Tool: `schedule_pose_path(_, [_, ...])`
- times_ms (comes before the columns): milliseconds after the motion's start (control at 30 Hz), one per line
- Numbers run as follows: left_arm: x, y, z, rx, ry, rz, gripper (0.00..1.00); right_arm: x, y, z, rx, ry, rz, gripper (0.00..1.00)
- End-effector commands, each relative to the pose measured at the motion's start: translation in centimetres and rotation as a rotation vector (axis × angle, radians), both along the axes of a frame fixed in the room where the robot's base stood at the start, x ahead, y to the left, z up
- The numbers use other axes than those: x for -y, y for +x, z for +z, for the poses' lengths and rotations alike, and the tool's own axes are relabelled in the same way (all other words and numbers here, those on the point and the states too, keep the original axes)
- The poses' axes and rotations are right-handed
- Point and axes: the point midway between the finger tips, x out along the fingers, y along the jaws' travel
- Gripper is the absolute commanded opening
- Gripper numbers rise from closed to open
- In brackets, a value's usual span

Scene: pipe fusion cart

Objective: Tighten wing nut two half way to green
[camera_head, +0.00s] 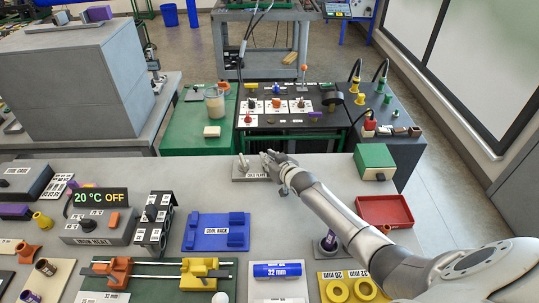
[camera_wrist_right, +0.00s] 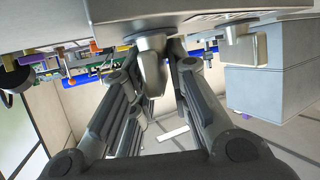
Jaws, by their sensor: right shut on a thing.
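A small grey block with a label (camera_head: 245,175) lies at the far edge of the grey table. One metal wing nut (camera_head: 243,163) stands on its left part and is free; what looks like the same one shows in the right wrist view (camera_wrist_right: 237,30). My right gripper (camera_head: 272,160) reaches the right part of the block and covers what is there. In the right wrist view my right gripper (camera_wrist_right: 158,65) has its two fingers on either side of another metal wing nut (camera_wrist_right: 150,72), shut on it. No green mark on the block can be made out. My left gripper is out of view.
A green and white box (camera_head: 374,161) and a red tray (camera_head: 384,211) stand right of my right arm. A blue rack (camera_head: 216,232), a display reading "20 °C OFF" (camera_head: 101,197) and a yellow plate with rings (camera_head: 350,290) lie nearer. Bare table surrounds the block.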

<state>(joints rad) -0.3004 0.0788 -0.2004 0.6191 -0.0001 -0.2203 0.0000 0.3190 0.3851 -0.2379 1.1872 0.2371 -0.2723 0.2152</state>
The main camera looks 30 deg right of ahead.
Motion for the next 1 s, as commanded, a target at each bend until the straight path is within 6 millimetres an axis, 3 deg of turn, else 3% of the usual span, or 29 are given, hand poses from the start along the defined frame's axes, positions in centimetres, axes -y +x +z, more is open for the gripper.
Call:
schedule_pose_path(33, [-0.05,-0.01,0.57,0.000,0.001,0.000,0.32,-0.25,0.38,1.03,0.018,0.008,-0.020,0.00])
schedule_pose_path(667, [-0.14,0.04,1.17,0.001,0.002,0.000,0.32,0.14,0.06,0.40,0.007,0.000,-0.103,0.00])
schedule_pose_path(700, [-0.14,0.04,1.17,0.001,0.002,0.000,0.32,0.13,0.05,0.38,0.006,0.000,-0.103,0.20])
schedule_pose_path(800, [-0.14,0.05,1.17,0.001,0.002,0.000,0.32,0.12,0.00,0.29,0.005,0.000,-0.103,0.32])
schedule_pose_path(1000, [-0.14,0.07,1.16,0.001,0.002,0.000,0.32,0.11,-0.07,0.13,0.001,0.000,-0.102,0.32])
